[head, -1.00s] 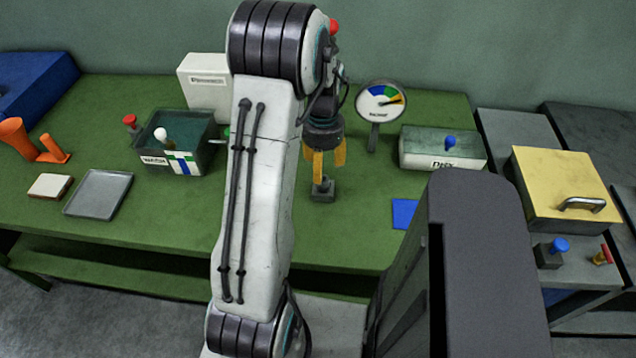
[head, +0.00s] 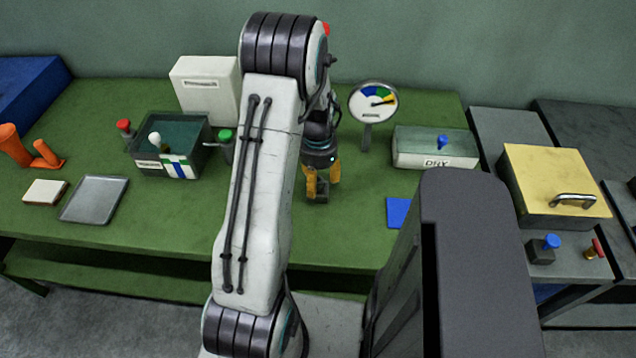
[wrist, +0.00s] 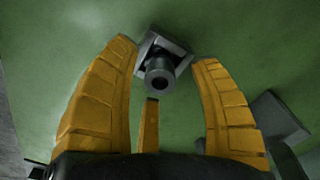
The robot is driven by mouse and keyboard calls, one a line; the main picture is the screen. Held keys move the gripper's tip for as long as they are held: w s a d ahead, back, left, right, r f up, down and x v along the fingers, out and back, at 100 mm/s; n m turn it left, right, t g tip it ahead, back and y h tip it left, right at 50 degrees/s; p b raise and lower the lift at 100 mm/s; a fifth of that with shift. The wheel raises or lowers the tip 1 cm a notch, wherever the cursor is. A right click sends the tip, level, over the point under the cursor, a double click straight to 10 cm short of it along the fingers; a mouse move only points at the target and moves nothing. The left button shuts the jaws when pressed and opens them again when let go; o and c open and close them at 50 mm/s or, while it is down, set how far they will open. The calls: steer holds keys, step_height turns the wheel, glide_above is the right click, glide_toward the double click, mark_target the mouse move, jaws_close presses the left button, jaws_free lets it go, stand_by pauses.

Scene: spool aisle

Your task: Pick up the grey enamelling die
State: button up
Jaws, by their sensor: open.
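The grey enamelling die (head: 318,196) stands on the green bench, mostly hidden behind my gripper's fingers in the head view. In the wrist view the die (wrist: 160,72) shows a square base with a round, hollow-ended post, just beyond and between the fingertips. My gripper (head: 322,182) has yellow fingers and points down over the die. In the wrist view my gripper (wrist: 165,55) is open, with fingers on both sides of the die and a third finger below it. I cannot tell whether any finger touches the die.
A dial gauge (head: 372,102) stands behind to the right, and a blue square (head: 398,212) lies to the right. A dark green bin (head: 170,125) and a grey tray (head: 94,200) are to the left. The bench front is clear.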

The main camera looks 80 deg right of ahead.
steer(key=shift+f, duration=0.85)
jaws_close()
